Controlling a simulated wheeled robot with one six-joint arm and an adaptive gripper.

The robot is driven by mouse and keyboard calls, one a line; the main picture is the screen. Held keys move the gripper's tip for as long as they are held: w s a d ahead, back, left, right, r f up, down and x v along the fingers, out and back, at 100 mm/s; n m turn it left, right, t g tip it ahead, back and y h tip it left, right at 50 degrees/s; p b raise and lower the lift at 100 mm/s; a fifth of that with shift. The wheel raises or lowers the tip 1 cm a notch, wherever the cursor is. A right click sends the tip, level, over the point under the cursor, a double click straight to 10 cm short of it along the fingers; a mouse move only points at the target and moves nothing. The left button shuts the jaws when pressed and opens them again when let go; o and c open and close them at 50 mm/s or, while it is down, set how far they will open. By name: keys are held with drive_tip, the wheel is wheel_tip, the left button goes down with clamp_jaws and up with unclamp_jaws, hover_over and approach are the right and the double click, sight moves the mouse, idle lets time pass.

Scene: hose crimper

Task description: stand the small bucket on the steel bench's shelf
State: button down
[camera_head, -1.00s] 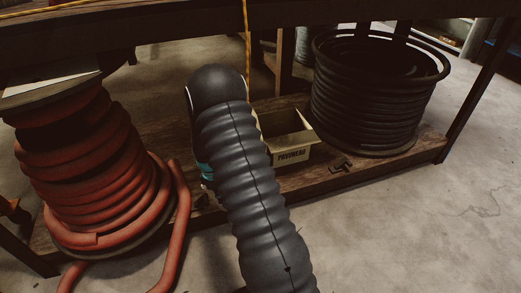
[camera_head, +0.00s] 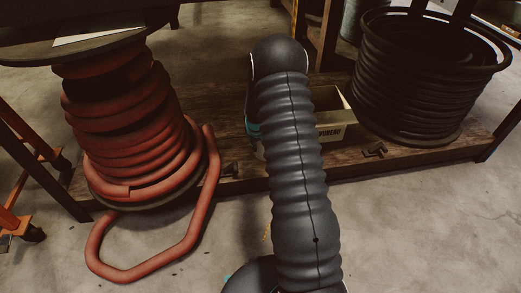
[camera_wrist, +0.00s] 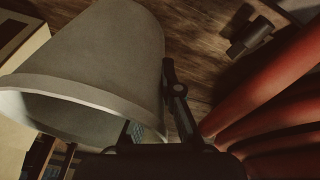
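The small bucket (camera_wrist: 95,55), pale grey, fills the left of the wrist view with its open mouth toward the camera. My gripper (camera_wrist: 153,112) straddles its side wall: a dark finger lies along the outside, and a bluish pad shows inside the mouth. The fingers appear shut on the wall. In the head view my own arm hides most of the gripper and bucket. The bucket's far end is over dark wood planks in the wrist view; I cannot tell whether it touches them. I cannot identify the steel bench's shelf in these views.
A red hose reel (camera_head: 130,125) stands left of my arm, its loose loop on the floor. A labelled open box (camera_head: 332,130) and a black hose coil (camera_head: 410,85) stand on the low wooden shelf (camera_head: 345,165) at right. An orange frame (camera_head: 22,205) is far left.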

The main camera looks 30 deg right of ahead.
drive_tip(key=shift+s+x, duration=0.25)
drive_tip(key=shift+x, duration=0.85)
drive_tip(key=shift+s+x, duration=0.25)
drive_tip(key=shift+x, duration=0.85)
drive_tip(key=c, duration=1.3)
unclamp_jaws()
drive_tip(key=shift+a+f, duration=0.1)
drive_tip(key=shift+a, duration=0.15)
drive_tip(key=s+a+r+t, duration=0.1)
drive_tip(key=s+a+r, duration=0.3)
drive_tip(key=r, duration=0.7)
drive_tip(key=s+a+r, duration=0.3)
drive_tip(key=s+r, duration=0.3)
drive_tip(key=r, duration=0.6)
drive_tip(key=s+a+r+t, duration=0.1)
drive_tip(key=s+a+r, duration=0.3)
drive_tip(key=r, duration=0.7)
drive_tip(key=shift+m+t+y, duration=0.5)
drive_tip(key=shift+m, duration=0.2)
drive_tip(key=s+a+r, duration=0.2)
drive_tip(key=s, duration=0.5)
drive_tip(key=s+a+r, duration=0.2)
drive_tip(key=s+r, duration=0.1)
drive_tip(key=s, duration=0.5)
drive_tip(key=s+a+r, duration=0.2)
drive_tip(key=s, duration=0.5)
drive_tip(key=shift+s+r, duration=0.2)
drive_tip(key=shift+s, duration=0.15)
